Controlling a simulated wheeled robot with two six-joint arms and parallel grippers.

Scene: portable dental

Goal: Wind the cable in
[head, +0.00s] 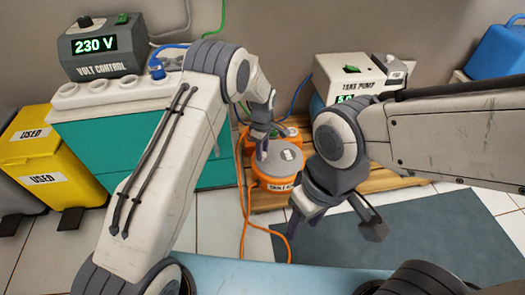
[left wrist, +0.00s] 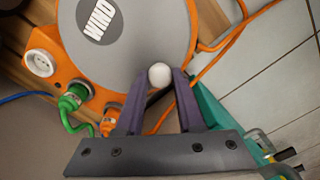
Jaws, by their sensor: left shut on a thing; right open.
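The orange cable reel (head: 279,178) stands on a wooden pallet in the head view, with a grey disc on top. In the left wrist view the disc (left wrist: 125,40) carries a "WIND" label, and a round white knob (left wrist: 159,75) sits near its rim. My left gripper (head: 262,150) is over the reel in the head view. In the left wrist view its fingers (left wrist: 160,88) are shut on the white knob. The orange cable (head: 247,215) runs from the reel down to the floor. My right gripper (head: 334,230) is open and empty, to the right of the reel.
A tank pump box (head: 350,75) stands behind on the right. A volt control box (head: 100,45) reading 230 V and yellow bins (head: 50,155) are at left. A grey mat (head: 410,240) lies on the floor at right.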

